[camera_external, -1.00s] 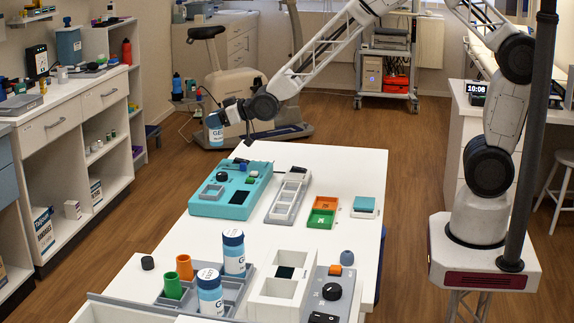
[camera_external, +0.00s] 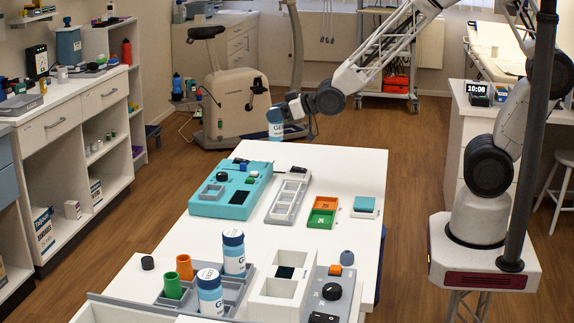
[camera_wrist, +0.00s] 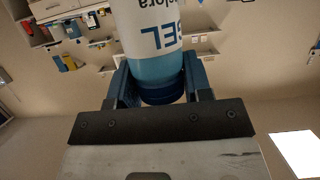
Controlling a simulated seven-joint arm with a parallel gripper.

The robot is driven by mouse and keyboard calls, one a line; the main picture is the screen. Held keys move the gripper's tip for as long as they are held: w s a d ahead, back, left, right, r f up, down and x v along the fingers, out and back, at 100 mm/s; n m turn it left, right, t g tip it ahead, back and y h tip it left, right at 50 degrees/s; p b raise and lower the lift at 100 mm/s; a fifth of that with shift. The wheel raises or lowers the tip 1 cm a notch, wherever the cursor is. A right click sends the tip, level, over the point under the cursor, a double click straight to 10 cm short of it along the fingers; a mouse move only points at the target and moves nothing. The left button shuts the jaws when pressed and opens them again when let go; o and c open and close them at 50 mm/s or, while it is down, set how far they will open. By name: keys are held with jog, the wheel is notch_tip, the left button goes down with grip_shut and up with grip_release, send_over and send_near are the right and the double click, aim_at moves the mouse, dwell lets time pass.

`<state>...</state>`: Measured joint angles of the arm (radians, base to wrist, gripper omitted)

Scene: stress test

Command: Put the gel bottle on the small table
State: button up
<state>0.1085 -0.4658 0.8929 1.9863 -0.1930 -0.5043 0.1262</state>
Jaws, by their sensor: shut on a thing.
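The gel bottle (camera_external: 275,124), white and blue with "GEL" lettering, is held in my gripper (camera_external: 283,111) beyond the far edge of the white table (camera_external: 340,165). It looks about upright and clear of any surface. In the wrist view the bottle (camera_wrist: 150,40) sits between the two blue fingers of my gripper (camera_wrist: 160,85), with its dark blue end by the palm. Two similar bottles stand in the grey tray on the table's near part: one behind (camera_external: 233,255) and one in front (camera_external: 209,295). I cannot tell whether this table is the small table.
On the table are a teal box (camera_external: 232,196), a grey slotted tray (camera_external: 287,198), orange and green bins (camera_external: 322,218), a teal-topped block (camera_external: 364,206) and a grey knob panel (camera_external: 335,285). The table's far right is clear. A white stool (camera_external: 563,180) stands at right.

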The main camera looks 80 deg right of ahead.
jog(key=s+a+f, duration=0.1)
jog(key=s+f, duration=0.3)
jog(key=s, duration=1.2)
jog(key=s+a+f, duration=0.1)
jog(key=s+f, duration=0.3)
jog(key=s, duration=1.1)
jog(key=shift+s+a, duration=0.15)
jog(key=shift+s, duration=0.25)
jog(key=shift+w, duration=0.65)
jog(key=w+d+f, duration=0.1)
jog(key=w, duration=1.3)
jog(key=shift+d+f, duration=0.15)
jog(key=shift+f, duration=0.05)
jog(key=shift+w+f, duration=0.2)
jog(key=shift+f, duration=0.7)
jog(key=shift+w+f, duration=0.15)
jog(key=shift+f, duration=0.75)
jog(key=shift+f, duration=0.15)
